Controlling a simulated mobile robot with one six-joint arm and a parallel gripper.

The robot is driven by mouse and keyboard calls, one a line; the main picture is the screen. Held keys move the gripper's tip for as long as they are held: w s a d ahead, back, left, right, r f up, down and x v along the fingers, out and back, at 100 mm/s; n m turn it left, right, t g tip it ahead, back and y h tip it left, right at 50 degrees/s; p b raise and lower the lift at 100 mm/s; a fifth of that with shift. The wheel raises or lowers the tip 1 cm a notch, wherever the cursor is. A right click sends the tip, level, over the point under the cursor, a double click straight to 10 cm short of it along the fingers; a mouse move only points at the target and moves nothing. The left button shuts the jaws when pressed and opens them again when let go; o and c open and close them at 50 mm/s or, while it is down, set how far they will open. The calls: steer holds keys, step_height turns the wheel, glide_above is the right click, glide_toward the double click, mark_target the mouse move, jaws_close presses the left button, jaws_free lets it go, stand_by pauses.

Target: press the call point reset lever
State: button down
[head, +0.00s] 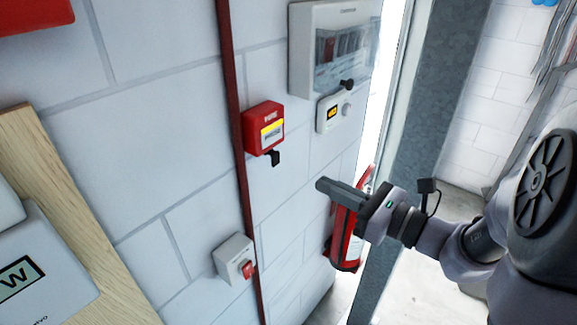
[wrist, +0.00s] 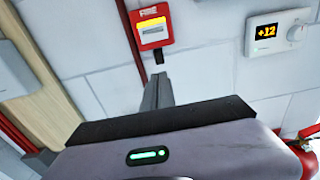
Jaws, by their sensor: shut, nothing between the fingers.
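The red fire call point (head: 263,128) is on the white block wall, with a yellow and white front panel. Its small black reset lever (head: 273,158) hangs from the lower edge. In the wrist view the call point (wrist: 150,28) is at the top centre, and the black lever (wrist: 158,57) shows just beyond my fingertips. My gripper (head: 322,184) is shut and empty. In the head view it is right of and below the lever, apart from it. In the wrist view the closed fingers (wrist: 160,78) point up toward the lever; the exact gap is hard to tell.
A dark red pipe (head: 237,130) runs down the wall left of the call point. A thermostat (head: 334,111) and a breaker box (head: 335,50) are to the right. A switch box (head: 234,260) is below. A fire extinguisher (head: 346,240) stands behind my gripper.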

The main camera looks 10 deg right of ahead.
mark_target(277, 162)
steer(key=x, duration=1)
steer(key=shift+a, duration=0.1)
